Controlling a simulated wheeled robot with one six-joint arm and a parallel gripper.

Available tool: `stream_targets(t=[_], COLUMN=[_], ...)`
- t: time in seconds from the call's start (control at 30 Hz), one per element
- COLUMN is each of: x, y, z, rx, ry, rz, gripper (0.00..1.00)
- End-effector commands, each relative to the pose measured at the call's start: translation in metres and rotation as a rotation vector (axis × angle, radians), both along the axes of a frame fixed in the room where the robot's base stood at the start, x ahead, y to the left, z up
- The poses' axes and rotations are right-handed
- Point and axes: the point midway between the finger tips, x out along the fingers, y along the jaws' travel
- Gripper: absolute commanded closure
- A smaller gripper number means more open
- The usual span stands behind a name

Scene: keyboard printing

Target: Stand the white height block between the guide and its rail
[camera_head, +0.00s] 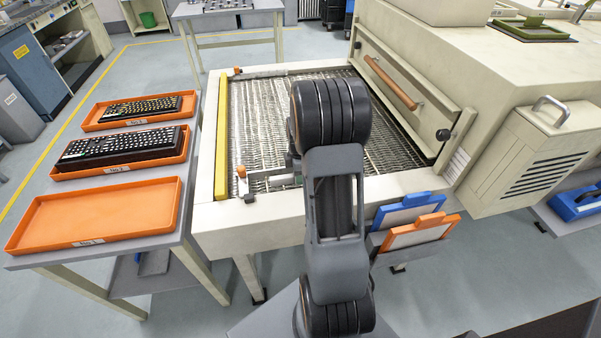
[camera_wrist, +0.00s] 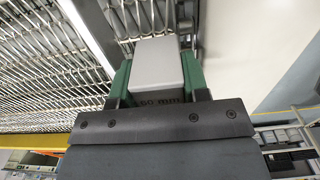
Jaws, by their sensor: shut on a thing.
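The white height block (camera_wrist: 158,65), marked "60 mm", is between the green fingers of my gripper (camera_wrist: 157,72) in the wrist view. My gripper is shut on it. A light metal bar (camera_wrist: 88,38) runs diagonally just left of the block, over the wire mesh; I cannot tell whether it is the guide or its rail. In the head view a metal guide bar with an orange knob (camera_head: 242,173) lies across the near end of the conveyor. My arm hides the gripper, the block and part of this bar there.
The mesh conveyor (camera_head: 255,120) has a yellow strip (camera_head: 221,135) along its left side. The machine housing with a wooden handle (camera_head: 390,83) stands at right. Orange trays (camera_head: 100,215) are on the left table, two holding keyboards. Blue and orange frames hang at the front.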

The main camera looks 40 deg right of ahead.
Motion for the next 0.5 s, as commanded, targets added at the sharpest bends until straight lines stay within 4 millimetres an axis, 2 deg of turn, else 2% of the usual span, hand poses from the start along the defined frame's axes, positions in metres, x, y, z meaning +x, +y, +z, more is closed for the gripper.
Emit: stream_targets(t=[0.5], x=[0.0000], y=[0.0000], z=[-0.0059], rx=[0.000], ry=[0.000], rz=[0.000], gripper=[0.96])
